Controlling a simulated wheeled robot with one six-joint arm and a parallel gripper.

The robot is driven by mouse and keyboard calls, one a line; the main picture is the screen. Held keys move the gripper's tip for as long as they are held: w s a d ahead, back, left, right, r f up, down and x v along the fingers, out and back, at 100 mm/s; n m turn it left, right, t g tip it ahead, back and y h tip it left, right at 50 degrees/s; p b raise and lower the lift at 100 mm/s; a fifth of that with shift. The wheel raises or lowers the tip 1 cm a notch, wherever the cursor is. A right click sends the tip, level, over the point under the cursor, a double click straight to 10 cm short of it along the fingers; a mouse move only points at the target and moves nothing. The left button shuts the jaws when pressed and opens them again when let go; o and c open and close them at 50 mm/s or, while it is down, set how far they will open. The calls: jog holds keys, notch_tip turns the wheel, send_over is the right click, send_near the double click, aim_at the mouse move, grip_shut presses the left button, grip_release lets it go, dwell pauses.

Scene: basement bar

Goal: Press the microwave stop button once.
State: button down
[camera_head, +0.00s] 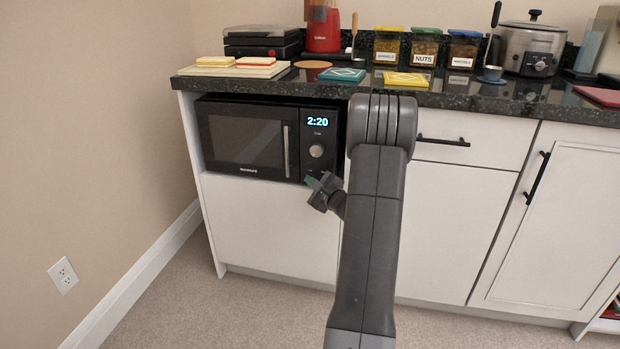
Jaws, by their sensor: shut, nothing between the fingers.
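The black microwave (245,140) sits in an open nook under the counter. Its door with a vertical handle is shut, and its display (317,121) reads 2:20. A round knob (316,151) sits below the display on the control panel. Small buttons lie low on the panel, and my gripper and arm partly hide that area, so I cannot make out the stop button. My gripper (312,187) is shut and empty, just in front of the panel's lower edge. I cannot tell whether it touches the panel.
The dark counter (445,99) above holds a slow cooker (531,48), labelled jars (424,48), a red blender (323,30), a cutting board (234,71) and coasters. White cabinets with black handles (443,141) stand to the right. The carpet in front is clear.

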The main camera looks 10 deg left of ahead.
jog(key=shift+s+b, duration=0.55)
jog(key=shift+s, duration=0.15)
jog(key=shift+s, duration=0.1)
jog(key=s+b, duration=0.1)
jog(key=s, duration=0.3)
jog(key=shift+s, duration=0.4)
jog(key=shift+w, duration=0.1)
jog(key=shift+s, duration=2.05)
